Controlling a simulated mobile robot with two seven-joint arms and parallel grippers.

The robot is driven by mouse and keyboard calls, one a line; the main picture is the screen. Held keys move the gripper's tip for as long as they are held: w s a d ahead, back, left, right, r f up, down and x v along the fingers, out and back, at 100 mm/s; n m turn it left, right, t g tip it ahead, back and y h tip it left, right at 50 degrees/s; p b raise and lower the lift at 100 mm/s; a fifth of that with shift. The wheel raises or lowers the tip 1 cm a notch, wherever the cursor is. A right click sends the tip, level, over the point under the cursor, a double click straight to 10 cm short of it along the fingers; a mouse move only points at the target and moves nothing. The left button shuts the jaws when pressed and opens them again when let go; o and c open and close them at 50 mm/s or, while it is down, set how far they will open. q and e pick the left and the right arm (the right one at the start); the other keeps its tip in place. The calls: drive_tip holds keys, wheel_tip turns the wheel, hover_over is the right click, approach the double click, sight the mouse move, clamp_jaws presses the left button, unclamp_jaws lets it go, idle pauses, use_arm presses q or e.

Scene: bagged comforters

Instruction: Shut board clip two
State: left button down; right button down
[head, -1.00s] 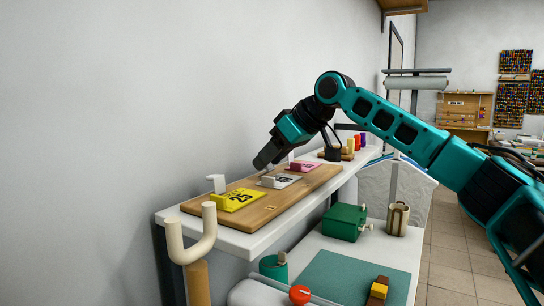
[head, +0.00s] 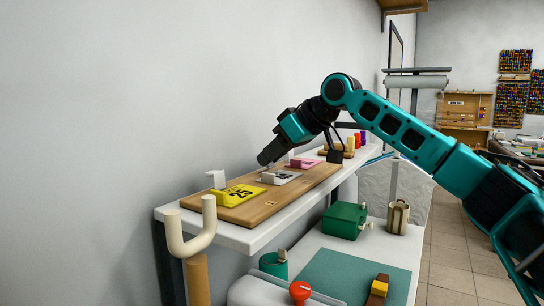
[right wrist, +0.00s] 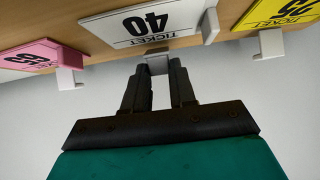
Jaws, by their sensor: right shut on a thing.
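A wooden board (head: 255,210) on the white shelf carries a yellow ticket (head: 235,195), a white ticket (head: 281,177) marked 40 and a pink ticket (head: 305,163) in a row, each with a pale clip. My right gripper (head: 265,160) is at the wall side of the white ticket. In the right wrist view its fingers are shut on a small pale clip part (right wrist: 157,62) at the edge of the white ticket (right wrist: 150,23). The fingers partly hide that part. A pale block (right wrist: 209,25) stands at this ticket's side. My left gripper is not in view.
The yellow ticket's clip (head: 216,180) stands upright near the wall. The pink ticket's clip (right wrist: 67,80) is beside my gripper. A cream hook (head: 192,235) stands in front of the shelf. A green box (head: 343,220) and a cup (head: 398,217) are on the lower surface.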

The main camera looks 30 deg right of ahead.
drive_tip(key=f+t+y+b, duration=0.1)
drive_tip(key=t+b, duration=0.1)
drive_tip(key=b, duration=0.1)
drive_tip(key=s+f+t+y+b, duration=0.1)
drive_tip(key=b, duration=0.1)
drive_tip(key=shift+s+d+t+b, duration=0.15)
drive_tip(key=shift+d+t+b, duration=0.25)
drive_tip(key=shift+b, duration=0.3)
drive_tip(key=shift+s+t+y, duration=0.1)
drive_tip(key=shift+t+y, duration=0.2)
drive_tip(key=shift+t, duration=0.1)
drive_tip(key=shift+b, duration=0.35)
drive_tip(key=shift+t, duration=0.3)
drive_tip(key=c, duration=0.9)
unclamp_jaws()
